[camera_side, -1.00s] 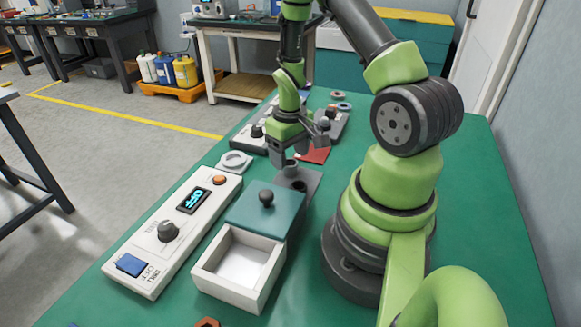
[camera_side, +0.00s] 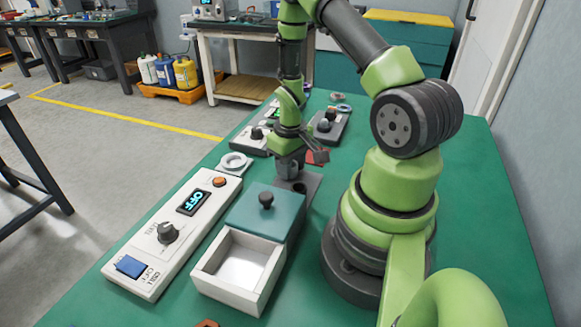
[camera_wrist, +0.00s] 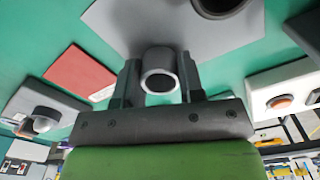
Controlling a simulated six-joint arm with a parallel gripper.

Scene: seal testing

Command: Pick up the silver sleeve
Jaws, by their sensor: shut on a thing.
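The silver sleeve (camera_wrist: 158,58) is a short, hollow grey tube. In the wrist view it sits between the two fingers of my gripper (camera_wrist: 159,80), which are shut on it from both sides. Its open end faces the wrist camera. In the side view my gripper (camera_side: 289,168) is low over the grey plate (camera_side: 311,182), and its fingers mostly hide the sleeve. The plate also shows in the wrist view (camera_wrist: 115,25). I cannot tell whether the sleeve touches the plate.
A dark round hole (camera_side: 299,187) is in the plate beside my gripper. A teal lid (camera_side: 252,214) with a black knob and an open white box (camera_side: 213,282) are nearer the camera. A white control unit reading OFF (camera_side: 158,245) stands left. A red pad (camera_wrist: 78,72) lies nearby.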

